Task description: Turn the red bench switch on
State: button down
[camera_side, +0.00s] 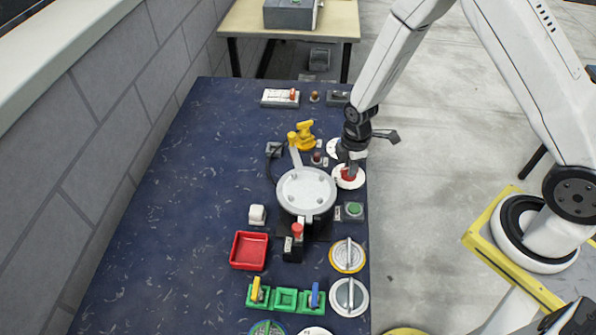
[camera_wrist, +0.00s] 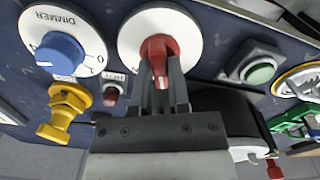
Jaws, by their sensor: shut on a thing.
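The red switch is a red knob (camera_wrist: 158,50) on a white round plate (camera_wrist: 130,38), at the top middle of the wrist view. In the side view the red knob (camera_side: 347,174) and its white plate (camera_side: 357,182) are near the right edge of the blue bench. My gripper (camera_wrist: 162,80) is shut on the red knob, one finger on each side of its handle. In the side view my gripper (camera_side: 348,166) comes down from above onto the knob and hides part of it. The knob's handle points toward my gripper's body in the wrist view; no on or off marking is readable.
A blue dimmer knob (camera_wrist: 60,52) and a yellow valve (camera_wrist: 66,108) are left of the switch in the wrist view; a green button (camera_wrist: 260,73) is right. A grey round-topped pot (camera_side: 306,190) stands close by. The bench's left side (camera_side: 190,200) is clear.

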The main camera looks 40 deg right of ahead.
jog(key=m, duration=1)
jog(key=shift+m, duration=0.3)
jog(key=shift+w, duration=0.1)
jog(key=c, duration=0.6)
grip_release()
jog(key=shift+r, duration=0.2)
jog(key=shift+r, duration=3.75)
jog(key=shift+r, duration=0.1)
